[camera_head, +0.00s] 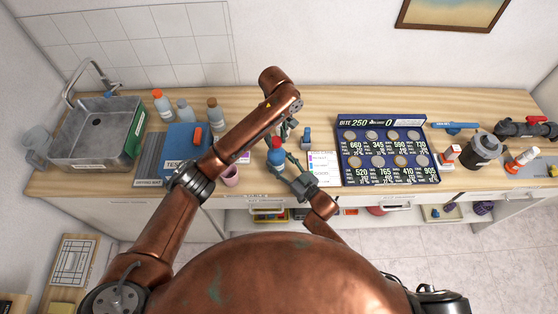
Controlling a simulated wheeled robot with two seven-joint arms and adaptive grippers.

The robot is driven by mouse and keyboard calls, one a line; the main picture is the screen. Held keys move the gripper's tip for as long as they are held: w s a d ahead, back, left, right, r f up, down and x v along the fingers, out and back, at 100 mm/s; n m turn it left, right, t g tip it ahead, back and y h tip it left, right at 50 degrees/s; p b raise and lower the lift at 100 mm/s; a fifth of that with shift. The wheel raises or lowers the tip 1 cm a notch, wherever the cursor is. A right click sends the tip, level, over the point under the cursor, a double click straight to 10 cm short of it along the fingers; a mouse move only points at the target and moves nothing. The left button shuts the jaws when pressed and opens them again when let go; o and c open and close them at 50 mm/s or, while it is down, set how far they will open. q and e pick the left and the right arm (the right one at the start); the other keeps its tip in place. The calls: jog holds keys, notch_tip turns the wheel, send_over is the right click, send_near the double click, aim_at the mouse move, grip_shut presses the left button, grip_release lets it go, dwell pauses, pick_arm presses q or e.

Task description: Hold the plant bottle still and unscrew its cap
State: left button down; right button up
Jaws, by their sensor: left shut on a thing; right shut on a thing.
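The plant bottle (276,157) looks like the small blue bottle standing near the front edge of the counter, left of the white card. Its red cap (277,142) is on top, and the thread is too small to make out. My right gripper (281,164) comes from the front right and is shut on the bottle's body. My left gripper (284,133) reaches down from the arm above, beside the cap. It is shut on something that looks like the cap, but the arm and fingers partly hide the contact.
A small blue bottle (306,136) stands just right of my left gripper. A dark display board (382,178) with round pieces fills the counter to the right. A metal sink (91,145) and several bottles are at left.

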pick_arm(q)
jog(key=c, duration=2.7)
grip_release()
jog(key=shift+r, duration=0.4)
jog(key=shift+c, duration=0.2)
jog(key=shift+r, duration=1.9)
grip_shut()
pick_arm(e)
jog(key=o, duration=1.4)
jog(key=shift+c, duration=0.2)
jog(key=v, duration=1.2)
